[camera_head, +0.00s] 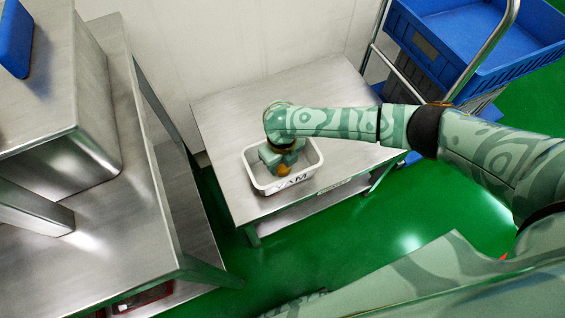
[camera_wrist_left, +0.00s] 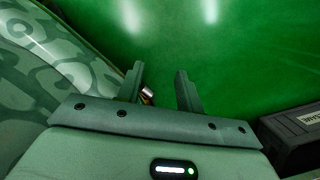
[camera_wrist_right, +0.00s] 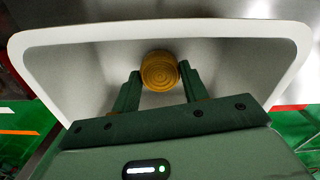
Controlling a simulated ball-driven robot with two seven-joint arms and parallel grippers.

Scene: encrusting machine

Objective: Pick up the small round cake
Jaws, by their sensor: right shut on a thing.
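The small round cake (camera_wrist_right: 160,71) is golden brown with ring-like ridges and sits between the fingertips of my right gripper (camera_wrist_right: 158,76) in the right wrist view. The gripper is shut on it. In the head view, my right gripper (camera_head: 279,165) points down into a white tray (camera_head: 262,189), and a bit of the cake (camera_head: 284,170) shows at its tip. Whether the cake touches the tray floor cannot be told. My left gripper (camera_wrist_left: 159,76) is open and empty above the green floor in the left wrist view.
The tray stands on a small steel table (camera_head: 222,120) with free room around it. A large steel machine and bench (camera_head: 120,200) stand at the left. A blue crate (camera_head: 500,50) on a trolley stands at the upper right.

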